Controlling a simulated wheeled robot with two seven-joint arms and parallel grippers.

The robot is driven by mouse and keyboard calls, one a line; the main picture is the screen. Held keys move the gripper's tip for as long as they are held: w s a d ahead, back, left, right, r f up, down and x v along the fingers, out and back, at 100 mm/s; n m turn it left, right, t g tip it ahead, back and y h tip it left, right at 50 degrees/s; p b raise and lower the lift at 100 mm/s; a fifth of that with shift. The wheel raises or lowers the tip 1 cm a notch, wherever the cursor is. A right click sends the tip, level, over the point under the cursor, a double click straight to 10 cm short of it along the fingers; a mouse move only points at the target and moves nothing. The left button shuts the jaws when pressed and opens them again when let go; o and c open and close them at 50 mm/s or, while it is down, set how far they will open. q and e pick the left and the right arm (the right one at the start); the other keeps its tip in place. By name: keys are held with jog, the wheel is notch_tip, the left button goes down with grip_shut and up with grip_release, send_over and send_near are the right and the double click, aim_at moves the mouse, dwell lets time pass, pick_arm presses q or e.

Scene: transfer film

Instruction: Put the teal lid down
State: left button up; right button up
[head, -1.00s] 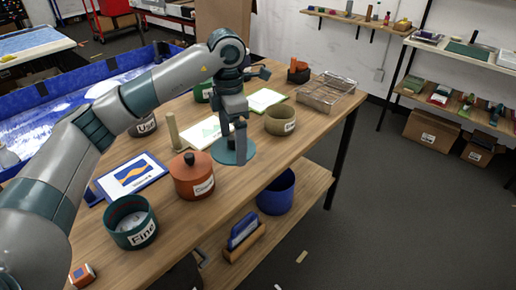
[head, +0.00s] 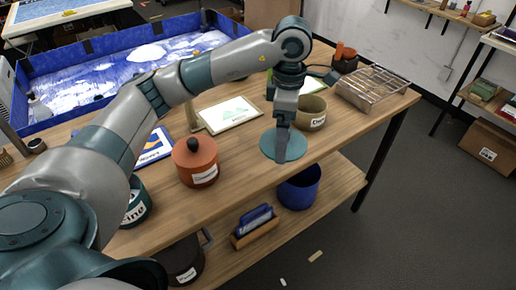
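The teal lid (head: 270,147) is a flat round disc near the table's front edge, right of the lidded orange pot (head: 195,165) and in front of the olive bowl (head: 312,114). My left gripper (head: 283,146) points down over the lid's middle and is shut on it. The fingers hide the lid's knob. I cannot tell whether the lid touches the wooden table (head: 240,165) or hangs just above it. A dark teal pot labelled "Fine" (head: 137,203) is partly hidden behind my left arm. My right gripper is not in view.
A wire rack (head: 372,90) stands at the table's right end. A blue bin (head: 299,188) and a wooden holder (head: 255,230) are on the lower shelf. Bare tabletop lies right of the lid.

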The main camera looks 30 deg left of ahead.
aim_at(269, 131)
pick_arm(q)
jog(key=shift+w+a+f+p, duration=0.25)
jog(key=shift+a+f+p, duration=0.05)
jog(key=shift+a, duration=0.25)
jog(key=a, duration=0.1)
jog(key=a+f+p, duration=0.1)
jog(key=w+a+f, duration=0.1)
jog(key=a, duration=0.1)
jog(key=shift+f+p, duration=0.1)
jog(key=shift+p, duration=0.25)
jog(key=a+f, duration=0.1)
jog(key=a, duration=0.1)
jog(key=w+a+f+p, duration=0.2)
jog(key=a+f, duration=0.1)
jog(key=shift+w+a, duration=0.1)
jog(key=shift+a, duration=0.25)
jog(key=shift+a+f, duration=0.1)
jog(key=shift+a, duration=0.05)
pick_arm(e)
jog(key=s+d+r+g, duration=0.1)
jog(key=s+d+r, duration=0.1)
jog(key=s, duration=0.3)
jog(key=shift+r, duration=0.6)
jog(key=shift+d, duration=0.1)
